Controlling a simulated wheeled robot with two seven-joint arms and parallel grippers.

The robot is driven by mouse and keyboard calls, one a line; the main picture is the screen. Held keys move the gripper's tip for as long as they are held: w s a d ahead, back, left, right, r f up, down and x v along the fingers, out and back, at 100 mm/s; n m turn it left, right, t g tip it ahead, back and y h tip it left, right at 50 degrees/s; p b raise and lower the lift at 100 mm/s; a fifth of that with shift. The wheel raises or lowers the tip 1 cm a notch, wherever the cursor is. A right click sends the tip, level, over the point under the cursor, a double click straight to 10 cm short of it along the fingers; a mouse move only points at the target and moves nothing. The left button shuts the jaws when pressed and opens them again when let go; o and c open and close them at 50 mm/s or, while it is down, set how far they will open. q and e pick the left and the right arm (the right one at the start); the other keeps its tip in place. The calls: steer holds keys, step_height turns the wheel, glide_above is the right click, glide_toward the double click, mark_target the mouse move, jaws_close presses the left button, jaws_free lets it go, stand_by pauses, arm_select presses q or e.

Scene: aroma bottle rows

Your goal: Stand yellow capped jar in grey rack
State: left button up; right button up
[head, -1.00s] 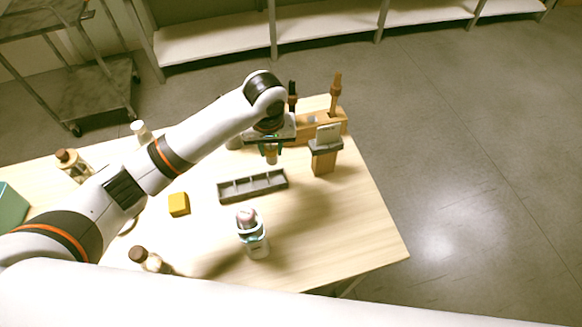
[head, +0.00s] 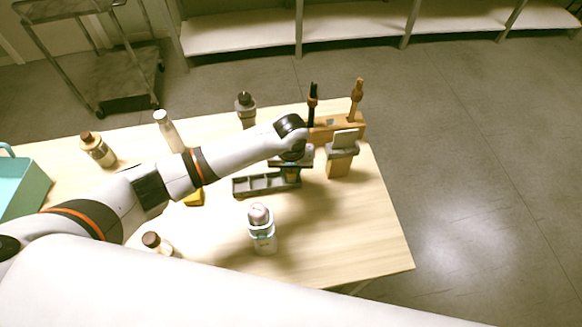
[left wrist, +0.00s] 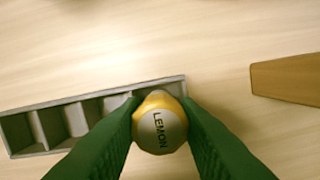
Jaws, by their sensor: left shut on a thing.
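The jar (left wrist: 159,128) has a yellow cap edge and a pale top reading LEMON. In the left wrist view my left gripper (left wrist: 160,130) is shut on it, one green finger on each side. The grey rack (head: 240,190) is a long, low tray with a row of compartments. In the left wrist view the rack (left wrist: 22,153) runs to the left, and the jar covers part of its right end. In the head view my left gripper (head: 289,174) is over the rack's right end. The jar's lower part is hidden, so I cannot tell whether it touches the rack. My right gripper is not in view.
A wooden stand (head: 341,163) is close right of the gripper, with a wooden holder (head: 352,130) behind. A pink-topped bottle (head: 262,232) stands in front of the rack. A yellow block (head: 194,199) is partly hidden by my arm. The table's front right is clear.

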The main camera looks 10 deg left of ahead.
mark_target(291, 174)
arm_select(q)
steer(key=o, duration=1)
steer(key=shift+f, duration=0.1)
steer(key=shift+o, duration=0.2)
step_height(291, 174, up, 12)
steer(key=s, duration=0.1)
steer(key=shift+s+d+b, duration=0.15)
steer(key=shift+s+b, duration=0.05)
steer(key=shift+b, duration=0.15)
